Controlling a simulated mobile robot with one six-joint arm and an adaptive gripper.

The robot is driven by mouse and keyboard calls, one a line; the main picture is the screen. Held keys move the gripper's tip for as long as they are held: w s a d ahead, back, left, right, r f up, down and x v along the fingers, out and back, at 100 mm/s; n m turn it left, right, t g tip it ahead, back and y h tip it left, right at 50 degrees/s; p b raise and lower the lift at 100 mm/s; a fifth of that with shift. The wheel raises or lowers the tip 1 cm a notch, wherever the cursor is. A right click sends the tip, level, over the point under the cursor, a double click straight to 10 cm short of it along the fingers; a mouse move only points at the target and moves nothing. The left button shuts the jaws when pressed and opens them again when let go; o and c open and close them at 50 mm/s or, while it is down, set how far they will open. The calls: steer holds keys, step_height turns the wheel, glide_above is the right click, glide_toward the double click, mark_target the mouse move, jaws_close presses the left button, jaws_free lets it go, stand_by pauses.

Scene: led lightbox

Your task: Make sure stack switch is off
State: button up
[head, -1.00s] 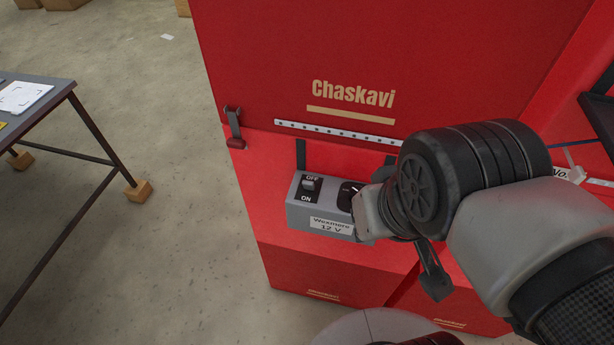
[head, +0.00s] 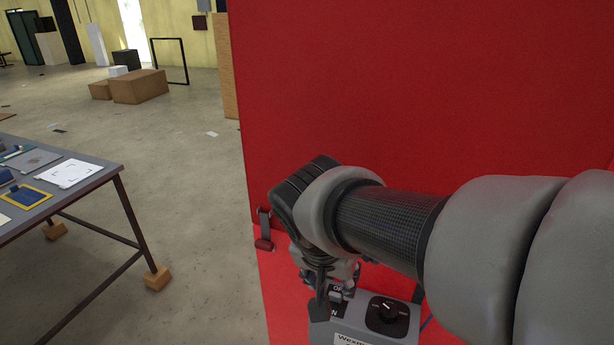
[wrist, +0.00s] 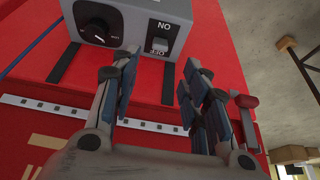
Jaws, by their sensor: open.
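A grey box (head: 345,322) labelled Wexmere 12 V is mounted low on the red panel. I cannot tell for sure which way the rocker is tipped. My gripper (wrist: 160,62) is open and empty, its fingers spread either side of the switch's line, just short of the box. In the head view my gripper (head: 332,293) partly hides the switch.
The red panel (head: 420,90) fills the right side. A red-handled latch (head: 263,230) is at its left edge, and a perforated strip (wrist: 60,108) runs beside the box. A table (head: 95,185) with flat items stands left. The floor between is clear.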

mark_target(335, 293)
steer(key=b+x, duration=0.3)
steer(key=x, duration=0.7)
steer(key=shift+w+d+f, duration=0.15)
steer(key=shift+f, duration=0.2)
steer(key=shift+c, duration=0.4)
jaws_close()
